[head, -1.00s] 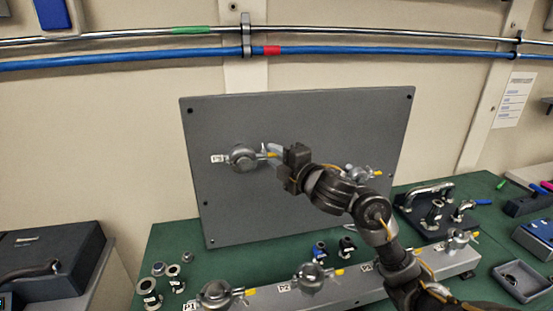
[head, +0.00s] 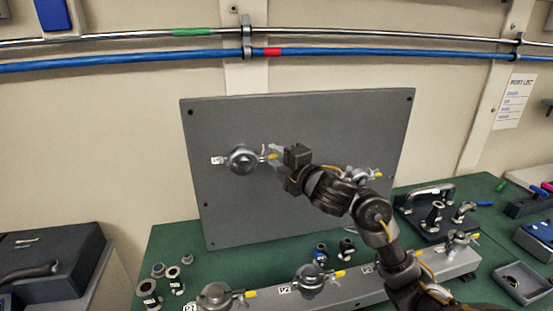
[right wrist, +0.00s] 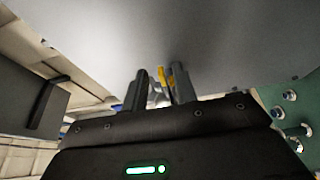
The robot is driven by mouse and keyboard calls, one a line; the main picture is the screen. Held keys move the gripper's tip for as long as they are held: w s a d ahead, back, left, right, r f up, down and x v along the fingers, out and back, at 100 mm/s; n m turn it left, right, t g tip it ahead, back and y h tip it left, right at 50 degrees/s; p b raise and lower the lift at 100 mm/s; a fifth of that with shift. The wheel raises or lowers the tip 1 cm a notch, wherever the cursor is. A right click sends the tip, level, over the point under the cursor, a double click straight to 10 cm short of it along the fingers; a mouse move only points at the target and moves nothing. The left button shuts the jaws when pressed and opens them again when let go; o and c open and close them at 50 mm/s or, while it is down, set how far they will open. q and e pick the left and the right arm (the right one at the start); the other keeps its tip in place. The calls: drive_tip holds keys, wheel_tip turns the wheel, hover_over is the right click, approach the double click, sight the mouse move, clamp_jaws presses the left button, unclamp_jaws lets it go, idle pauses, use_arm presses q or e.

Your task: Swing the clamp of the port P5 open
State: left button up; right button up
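Port P5 (head: 243,158) is a round grey metal fitting with a clamp around it, on the left of the upright grey panel. Its label is small and blurred. A yellow-tipped clamp lever (head: 272,156) points right from it, and the clamp looks closed. My right gripper (head: 275,151) is at this lever, just right of the port. My left gripper is out of view.
The grey panel (head: 220,210) stands on a green bench. Another port (head: 360,174) sits on its right, partly behind my right arm. A grey rail (head: 345,290) with several clamped ports runs in front. Loose fittings (head: 158,270) lie at left, and a dark case (head: 65,255) is farther left.

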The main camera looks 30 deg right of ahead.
drive_tip(key=s+d+p, duration=0.1)
drive_tip(key=s+p, duration=0.6)
drive_tip(key=s, duration=0.4)
drive_tip(key=shift+d, duration=0.3)
drive_tip(key=shift+w, duration=0.15)
drive_tip(key=shift+f, duration=0.1)
